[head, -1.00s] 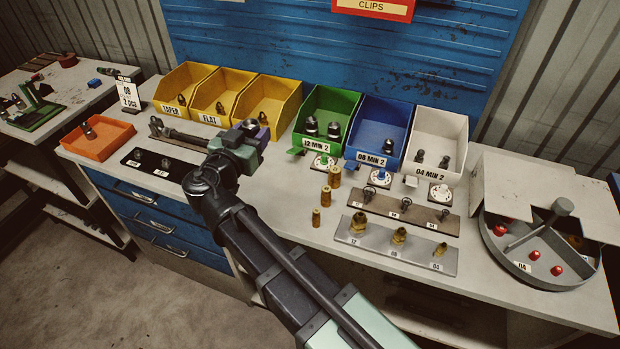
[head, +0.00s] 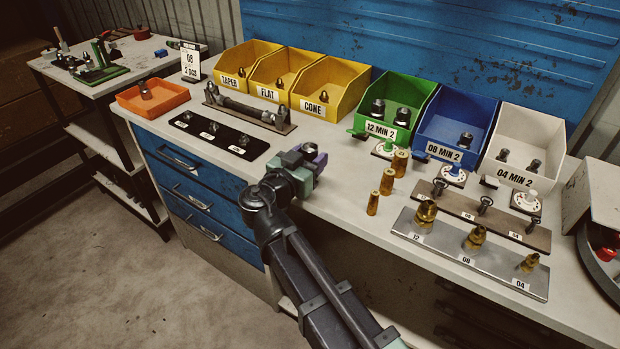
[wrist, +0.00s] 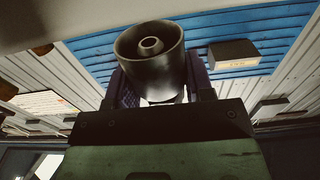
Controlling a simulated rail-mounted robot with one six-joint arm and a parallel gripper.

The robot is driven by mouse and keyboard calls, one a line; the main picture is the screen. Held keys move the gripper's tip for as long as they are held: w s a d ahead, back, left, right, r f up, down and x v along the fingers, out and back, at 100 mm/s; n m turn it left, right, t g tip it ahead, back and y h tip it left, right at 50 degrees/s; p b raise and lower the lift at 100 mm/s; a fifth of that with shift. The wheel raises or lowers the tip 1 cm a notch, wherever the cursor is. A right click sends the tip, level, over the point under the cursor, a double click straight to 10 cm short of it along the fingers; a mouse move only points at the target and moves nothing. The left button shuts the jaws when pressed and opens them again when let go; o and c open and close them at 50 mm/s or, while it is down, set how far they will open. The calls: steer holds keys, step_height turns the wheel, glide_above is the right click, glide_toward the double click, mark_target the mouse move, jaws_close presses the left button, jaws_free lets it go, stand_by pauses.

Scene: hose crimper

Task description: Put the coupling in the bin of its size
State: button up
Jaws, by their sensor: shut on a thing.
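My gripper (head: 312,158) is shut on a dark metal coupling (wrist: 150,75), a round hollow sleeve with an inner tube, seen in the wrist view. In the head view the held coupling is hidden or too small to make out; my gripper is above the front part of the bench, right of the black strip. The green bin (head: 383,132), labelled 12 MIN 2, holds two dark couplings. The blue bin (head: 442,153), labelled 08 MIN 2, shows one. The white bin (head: 514,177), labelled 04 MIN 2, holds two small ones.
Yellow bins (head: 321,107) marked TAPER, FLAT and CONE stand at back left. A black strip (head: 208,130) carries small parts. Several brass pieces (head: 388,181) stand before the green bin. A grey plate (head: 470,260) holds brass fittings. An orange tray (head: 152,97) holds one part.

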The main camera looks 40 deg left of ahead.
step_height(320, 180, down, 4)
steer(key=shift+r+b, duration=0.2)
steer(key=shift+b, duration=0.75)
steer(key=shift+r, duration=0.3)
steer(key=shift+f, duration=0.1)
steer(key=o, duration=0.7)
steer(key=shift+f, duration=0.15)
steer(key=o, duration=0.5)
steer(key=shift+s+r+p, duration=0.1)
steer(key=shift+r+p, duration=0.25)
steer(key=s, duration=1.1)
steer(key=shift+s+d, duration=0.15)
steer(key=shift+s, duration=0.2)
steer(key=shift+o, duration=0.3)
steer(key=shift+s+f, duration=0.1)
